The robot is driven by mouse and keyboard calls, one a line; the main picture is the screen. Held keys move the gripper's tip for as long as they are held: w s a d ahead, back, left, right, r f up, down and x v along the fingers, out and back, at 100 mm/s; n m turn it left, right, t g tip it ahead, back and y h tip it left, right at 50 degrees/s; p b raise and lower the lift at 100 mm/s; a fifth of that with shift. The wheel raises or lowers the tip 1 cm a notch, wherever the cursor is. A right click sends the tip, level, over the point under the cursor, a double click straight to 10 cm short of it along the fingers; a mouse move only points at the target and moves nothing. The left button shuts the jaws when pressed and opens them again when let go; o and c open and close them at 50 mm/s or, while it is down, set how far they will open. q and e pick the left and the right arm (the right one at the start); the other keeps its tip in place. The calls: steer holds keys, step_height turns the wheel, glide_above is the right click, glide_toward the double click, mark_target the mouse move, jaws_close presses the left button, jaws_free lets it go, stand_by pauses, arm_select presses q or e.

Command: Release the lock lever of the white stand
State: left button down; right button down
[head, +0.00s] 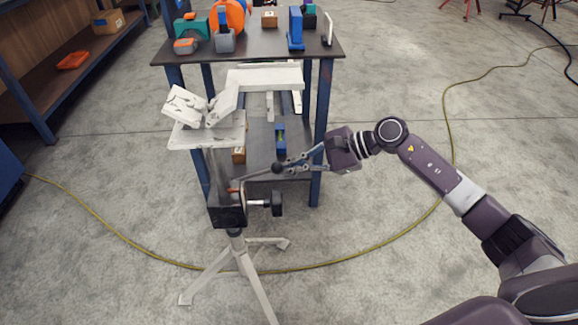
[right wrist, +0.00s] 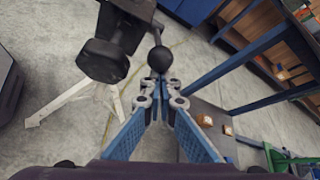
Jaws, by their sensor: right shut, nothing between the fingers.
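The white stand (head: 244,262) is a tripod with a black clamp block (head: 228,213) and a white top plate (head: 205,137). Its lock lever is a thin rod (head: 257,174) rising slightly to the right, ending in a black ball (head: 277,167). The ball also shows in the right wrist view (right wrist: 160,59), just beyond my fingertips. My right gripper (head: 285,167) comes from the right and is shut and empty, its tips (right wrist: 161,90) at or very near the ball. I cannot tell whether they touch. My left gripper is not in view.
A black round knob (head: 277,203) sticks out right of the block, below the lever; it is large in the right wrist view (right wrist: 103,61). A blue-legged table (head: 330,48) with several parts stands behind. A yellow cable (head: 350,256) crosses the floor. The floor to the right is open.

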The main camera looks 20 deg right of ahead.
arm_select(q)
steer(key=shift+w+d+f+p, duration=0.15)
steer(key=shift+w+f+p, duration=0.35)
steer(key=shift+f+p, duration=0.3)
arm_select(e)
steer(key=r, duration=0.1)
steer(key=a+r, duration=0.1)
steer(key=r, duration=0.1)
steer(key=shift+w+h, duration=0.15)
steer(key=shift+h, duration=0.25)
